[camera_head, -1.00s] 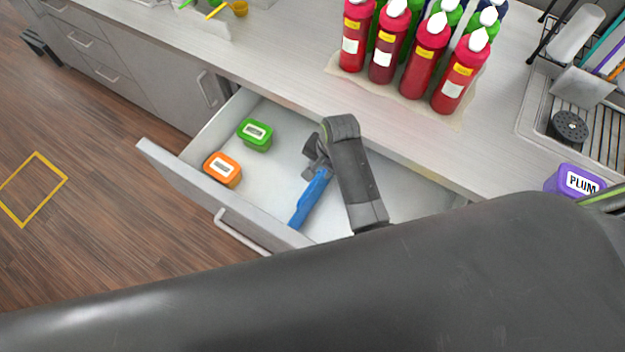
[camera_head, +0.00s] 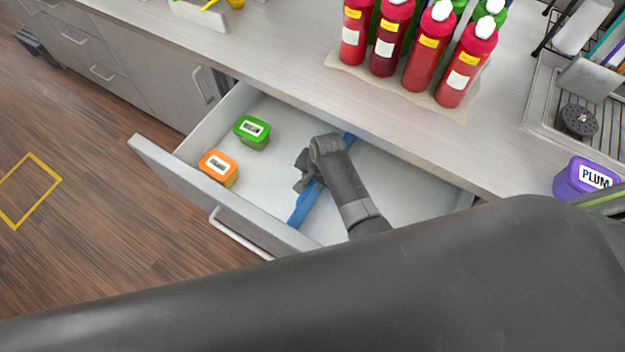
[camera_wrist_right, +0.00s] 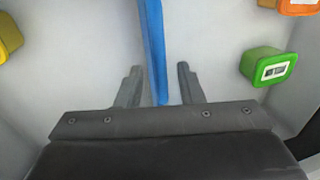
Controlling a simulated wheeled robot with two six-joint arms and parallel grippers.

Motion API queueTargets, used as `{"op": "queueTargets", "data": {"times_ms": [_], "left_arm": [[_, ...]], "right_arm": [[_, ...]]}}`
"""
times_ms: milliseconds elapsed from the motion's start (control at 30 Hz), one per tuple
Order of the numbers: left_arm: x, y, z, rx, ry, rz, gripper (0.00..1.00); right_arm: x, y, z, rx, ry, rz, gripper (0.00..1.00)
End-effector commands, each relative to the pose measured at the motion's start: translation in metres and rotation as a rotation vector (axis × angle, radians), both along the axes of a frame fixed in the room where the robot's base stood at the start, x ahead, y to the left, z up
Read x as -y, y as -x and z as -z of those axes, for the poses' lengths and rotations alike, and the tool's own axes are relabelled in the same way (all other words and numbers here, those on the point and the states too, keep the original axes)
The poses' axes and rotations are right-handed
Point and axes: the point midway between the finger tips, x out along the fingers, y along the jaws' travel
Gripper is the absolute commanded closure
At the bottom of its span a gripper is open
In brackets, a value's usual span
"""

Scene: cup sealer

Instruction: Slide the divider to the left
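The divider (camera_head: 303,208) is a thin blue strip standing across the white inside of the open drawer (camera_head: 160,160). Its far end shows behind my right gripper, and its middle is hidden in the head view. My right gripper (camera_head: 308,172) is over the middle of the divider. In the right wrist view, the open fingers of the gripper (camera_wrist_right: 159,68) stand on either side of the divider (camera_wrist_right: 153,40). A gap shows between each finger and the divider. My left gripper is not in view.
A green tub (camera_head: 252,131) and an orange tub (camera_head: 219,168) sit in the drawer left of the divider. A yellow tub (camera_wrist_right: 8,38) shows on the other side in the wrist view. Red bottles (camera_head: 430,50) and a purple plum tub (camera_head: 584,178) stand on the counter.

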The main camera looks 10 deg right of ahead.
Motion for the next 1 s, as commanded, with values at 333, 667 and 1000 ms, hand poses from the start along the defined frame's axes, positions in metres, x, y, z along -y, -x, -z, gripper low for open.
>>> {"op": "queueTargets", "data": {"times_ms": [333,667,1000], "left_arm": [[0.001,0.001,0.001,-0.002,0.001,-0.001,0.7],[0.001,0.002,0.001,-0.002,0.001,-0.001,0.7],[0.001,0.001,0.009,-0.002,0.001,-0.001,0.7]], "right_arm": [[0.0,0.0,0.0,0.0,0.0,0.0,0.69],[0.0,0.0,0.001,0.0,0.0,0.0,1.0],[-0.001,-0.014,0.003,0.002,0.0,-0.002,1.0]]}}
